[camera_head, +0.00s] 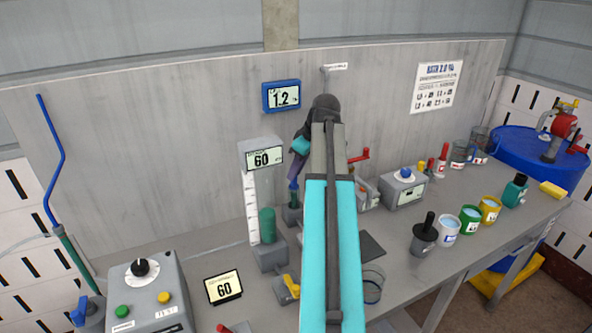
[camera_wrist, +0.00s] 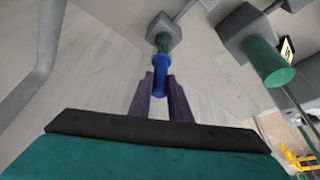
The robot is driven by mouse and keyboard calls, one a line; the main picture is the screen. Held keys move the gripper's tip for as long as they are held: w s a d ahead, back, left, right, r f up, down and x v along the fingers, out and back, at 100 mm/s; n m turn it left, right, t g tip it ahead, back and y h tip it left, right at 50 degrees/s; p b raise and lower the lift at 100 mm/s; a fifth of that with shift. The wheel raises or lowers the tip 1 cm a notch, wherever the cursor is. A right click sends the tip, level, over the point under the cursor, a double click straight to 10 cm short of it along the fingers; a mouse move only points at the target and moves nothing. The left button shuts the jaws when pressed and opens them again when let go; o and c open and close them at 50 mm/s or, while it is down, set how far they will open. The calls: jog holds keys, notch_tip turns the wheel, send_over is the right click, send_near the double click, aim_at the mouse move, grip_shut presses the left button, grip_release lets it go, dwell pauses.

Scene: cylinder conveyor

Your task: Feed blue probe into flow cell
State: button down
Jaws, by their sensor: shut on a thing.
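The blue probe (camera_head: 293,184) is between the fingers of my gripper (camera_head: 293,172), which is shut on it. In the wrist view the dark fingers of my gripper (camera_wrist: 160,98) close on both sides of the blue probe (camera_wrist: 160,72). A narrow green tube (camera_head: 293,200) on a small grey base (camera_head: 291,215) looks like the flow cell. The probe lines up with this green tube, also in the wrist view (camera_wrist: 163,43). I cannot tell whether the probe's end is inside the tube or just at its mouth. My arm covers part of the bench behind.
A yellow-handled valve (camera_head: 288,288) and a glass beaker (camera_head: 372,287) are nearer. Several cups line the bench's right side.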

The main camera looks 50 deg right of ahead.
jog(key=shift+f, duration=0.15)
dwell(0.7)
jog(key=c, duration=1.6)
grip_release()
jog(key=shift+o, duration=0.2)
jog(key=a+b+v, duration=0.1)
jog(key=b+v, duration=0.1)
jog(key=v, duration=1.1)
jog(key=shift+d+r+b, duration=0.35)
jog(key=shift+d+r, duration=0.1)
jog(key=shift+s+f, duration=0.1)
